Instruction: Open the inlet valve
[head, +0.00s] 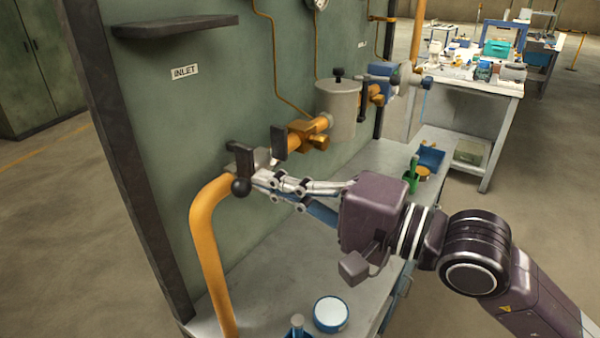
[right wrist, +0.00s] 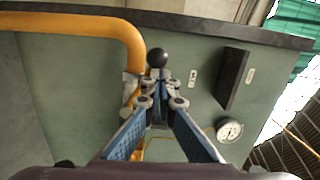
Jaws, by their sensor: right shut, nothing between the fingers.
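The inlet valve (head: 262,158) sits on the orange pipe, below and right of the INLET label (head: 184,72) on the green panel. A black ball knob (head: 241,187) is at its near side. My right gripper (head: 259,178) reaches in from the right, with its fingertips right beside the knob. In the right wrist view the fingers (right wrist: 161,92) come together, and the knob (right wrist: 157,57) shows just past their tips. The gripper is shut with nothing in it. Whether the tips touch the knob or valve cannot be told. The fingers partly hide the valve body. My left gripper is not in view.
The orange pipe (head: 203,225) bends down at the left. A grey canister (head: 338,108) and more pipe fittings lie to the right. The bench (head: 265,285) below holds a round blue-and-white container (head: 330,314). A dark shelf (head: 175,27) juts out above.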

